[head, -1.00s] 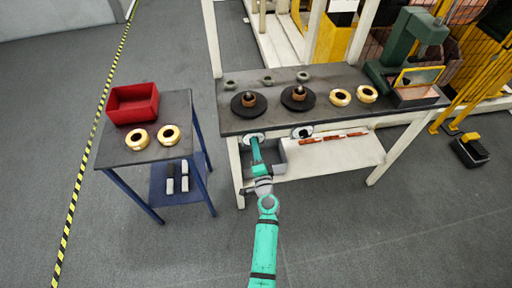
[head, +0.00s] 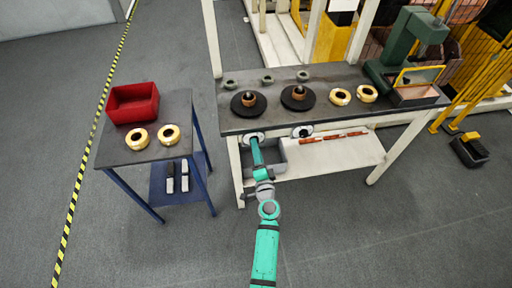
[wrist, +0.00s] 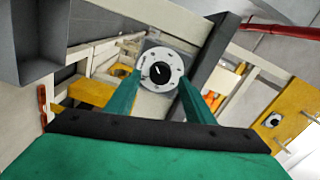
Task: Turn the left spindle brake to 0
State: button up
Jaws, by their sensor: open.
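The left spindle brake (head: 253,137) is a white round dial on the front edge of the workbench, below the left black spindle disc (head: 248,104). In the wrist view the brake dial (wrist: 175,58) shows a black centre knob (wrist: 160,72) with a short white pointer mark. The scale marks are too small to read. My gripper (head: 256,145) is in front of this dial. In the wrist view my gripper (wrist: 159,82) is open, with one green finger on either side of the knob. I cannot tell whether the fingers touch it.
The right brake dial (head: 302,131) is on the same bench edge. A grey bin (head: 277,158) stands on the lower shelf just right of my gripper. A blue side table (head: 125,152) with a red bin (head: 133,103) stands at left. Open floor lies in front.

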jog(key=s+d, duration=0.1)
jog(key=s, duration=0.7)
jog(key=shift+s+d, duration=0.15)
jog(key=shift+s, duration=0.2)
jog(key=s+a+f+n+g+h, duration=0.1)
jog(key=s+f+n, duration=0.1)
jog(key=s, duration=0.8)
jog(key=s+f+n+g+h, duration=0.2)
jog(key=s+f+n, duration=0.1)
jog(key=s, duration=0.7)
jog(key=s+a+r+n, duration=0.2)
jog(key=s+r+n, duration=0.6)
jog(key=s+r, duration=0.6)
jog(key=s, duration=0.3)
jog(key=shift+s+r+n+t, duration=0.2)
jog(key=shift+s+n+t, duration=0.1)
jog(key=shift+s+n, duration=0.1)
